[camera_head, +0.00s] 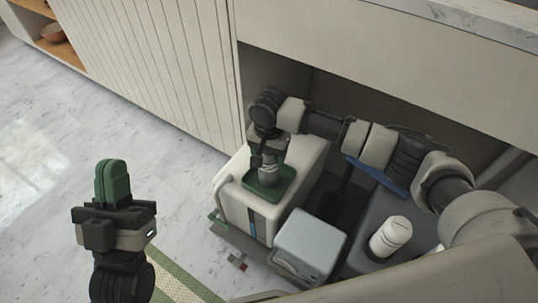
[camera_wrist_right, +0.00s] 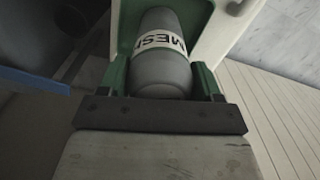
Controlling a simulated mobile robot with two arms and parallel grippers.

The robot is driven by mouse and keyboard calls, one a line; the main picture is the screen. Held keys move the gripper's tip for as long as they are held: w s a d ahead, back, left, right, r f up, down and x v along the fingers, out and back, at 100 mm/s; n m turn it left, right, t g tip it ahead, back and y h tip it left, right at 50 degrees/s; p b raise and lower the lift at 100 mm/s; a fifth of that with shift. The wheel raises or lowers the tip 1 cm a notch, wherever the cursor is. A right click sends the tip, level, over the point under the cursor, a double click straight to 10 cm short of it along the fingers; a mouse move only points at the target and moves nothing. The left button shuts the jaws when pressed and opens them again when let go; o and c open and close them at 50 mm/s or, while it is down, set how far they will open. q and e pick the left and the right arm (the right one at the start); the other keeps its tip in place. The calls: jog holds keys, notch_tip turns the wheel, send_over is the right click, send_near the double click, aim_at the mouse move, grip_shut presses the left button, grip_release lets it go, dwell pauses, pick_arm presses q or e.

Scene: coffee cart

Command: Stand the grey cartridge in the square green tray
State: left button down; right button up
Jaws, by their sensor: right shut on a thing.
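The grey cartridge (camera_wrist_right: 162,75) has a white lettered band and lies between the green fingers of my right gripper (camera_wrist_right: 160,85) in the right wrist view. In the head view the cartridge (camera_head: 268,171) looks roughly upright, its lower end within the outline of the square green tray (camera_head: 287,184). Whether it touches the tray floor is hard to tell. My right gripper (camera_head: 267,158) is shut on it from above. The tray sits on top of a white machine and also shows behind the cartridge in the wrist view (camera_wrist_right: 203,12). My left gripper (camera_head: 112,180) is shut and empty, far left.
The white machine (camera_head: 250,211) stands beside a light grey box (camera_head: 311,245). A white bottle (camera_head: 390,237) stands further right, with a blue object (camera_head: 378,177) behind it. A counter overhangs at the back. Open floor lies left.

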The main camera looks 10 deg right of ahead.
dwell(0.3)
jog(key=shift+f, duration=0.1)
jog(key=o, duration=1.4)
jog(key=shift+o, duration=0.2)
